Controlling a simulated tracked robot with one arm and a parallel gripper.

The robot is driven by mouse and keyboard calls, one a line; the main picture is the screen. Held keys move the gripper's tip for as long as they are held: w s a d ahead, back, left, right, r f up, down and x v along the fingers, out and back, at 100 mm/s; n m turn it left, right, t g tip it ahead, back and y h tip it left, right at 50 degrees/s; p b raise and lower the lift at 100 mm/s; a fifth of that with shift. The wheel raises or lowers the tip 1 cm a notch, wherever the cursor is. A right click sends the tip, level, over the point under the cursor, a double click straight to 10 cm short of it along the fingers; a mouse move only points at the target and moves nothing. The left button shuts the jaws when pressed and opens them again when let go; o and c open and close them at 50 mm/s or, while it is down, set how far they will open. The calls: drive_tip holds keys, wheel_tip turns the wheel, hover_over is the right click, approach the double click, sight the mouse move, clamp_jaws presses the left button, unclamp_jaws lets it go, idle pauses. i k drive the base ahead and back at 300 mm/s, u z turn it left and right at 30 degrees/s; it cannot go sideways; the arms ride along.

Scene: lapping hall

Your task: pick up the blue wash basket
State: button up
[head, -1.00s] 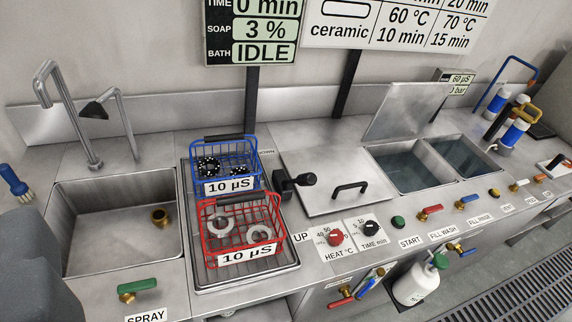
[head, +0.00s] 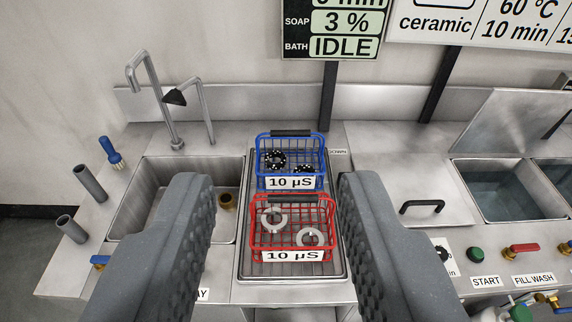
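The blue wash basket (head: 262,150) stands on the rack tray (head: 244,262) behind the red basket. It has a dark handle bar (head: 291,133) along its top, a "10 µS" label on its front and dark ring-shaped parts inside. The red basket (head: 254,226) stands in front of it, with pale rings inside and the same label. My gripper (head: 275,195) is open and empty. Its two grey fingers frame the red basket in the picture, apart from both baskets. The blue basket's lower front is partly hidden by the red one.
A sink (head: 130,210) with bent taps (head: 155,100) lies left of the tray. A lidded unit (head: 400,180) with a black handle and water-filled baths (head: 500,190) lie to the right. A brush (head: 111,152) and grey tubes (head: 89,183) stand at far left.

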sight(281, 184)
drive_tip(key=z, duration=0.1)
drive_tip(key=i, duration=1)
drive_tip(key=u, duration=0.1)
